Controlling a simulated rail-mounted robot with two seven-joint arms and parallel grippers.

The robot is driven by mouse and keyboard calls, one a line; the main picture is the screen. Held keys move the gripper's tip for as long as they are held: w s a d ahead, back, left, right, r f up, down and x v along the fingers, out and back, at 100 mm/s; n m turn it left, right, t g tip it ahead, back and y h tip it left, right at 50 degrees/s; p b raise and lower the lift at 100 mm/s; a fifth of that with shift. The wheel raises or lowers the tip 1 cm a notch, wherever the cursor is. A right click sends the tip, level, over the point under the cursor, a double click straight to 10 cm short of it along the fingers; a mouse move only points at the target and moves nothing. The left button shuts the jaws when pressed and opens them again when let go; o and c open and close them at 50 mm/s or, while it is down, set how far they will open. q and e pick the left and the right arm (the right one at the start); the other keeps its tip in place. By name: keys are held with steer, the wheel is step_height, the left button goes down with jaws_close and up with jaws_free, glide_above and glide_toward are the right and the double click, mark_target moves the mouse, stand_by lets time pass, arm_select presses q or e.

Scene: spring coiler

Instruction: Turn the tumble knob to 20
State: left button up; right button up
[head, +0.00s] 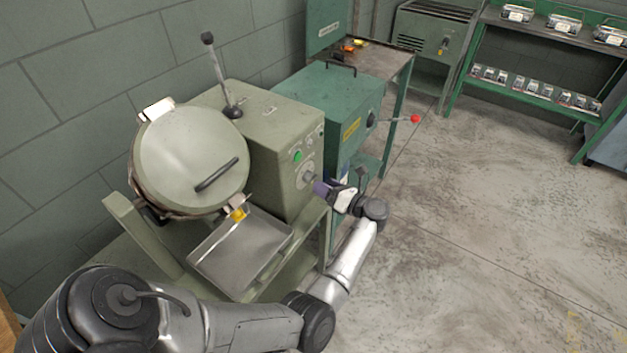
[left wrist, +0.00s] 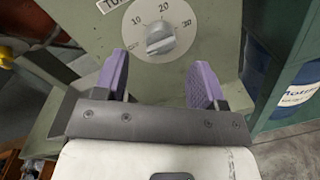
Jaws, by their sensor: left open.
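The tumble knob (left wrist: 160,40) is a grey knob on a round white dial in the left wrist view. The dial reads 10, 20 and 30 around its upper part, with a small mark at lower left. I cannot tell for sure which mark the knob points at. In the head view the knob (head: 308,177) is on the front of the green tumbler box. My left gripper (left wrist: 160,75) is open, its purple fingers apart and short of the knob, one toward each side. In the head view the left gripper (head: 322,188) is close in front of the dial. My right gripper is not in view.
A round drum with a lid (head: 190,160) and a metal tray (head: 240,255) are left of the box. A lever (head: 222,75) rises behind it. A darker green machine (head: 335,100) with a red-tipped handle (head: 414,118) stands to the right. The floor at right is clear.

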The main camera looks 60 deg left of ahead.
mark_target(314, 179)
arm_select(q)
steer(key=shift+x, duration=2.4)
steer(key=shift+c, duration=0.3)
steer(key=c, duration=0.8)
steer(key=shift+c, duration=0.2)
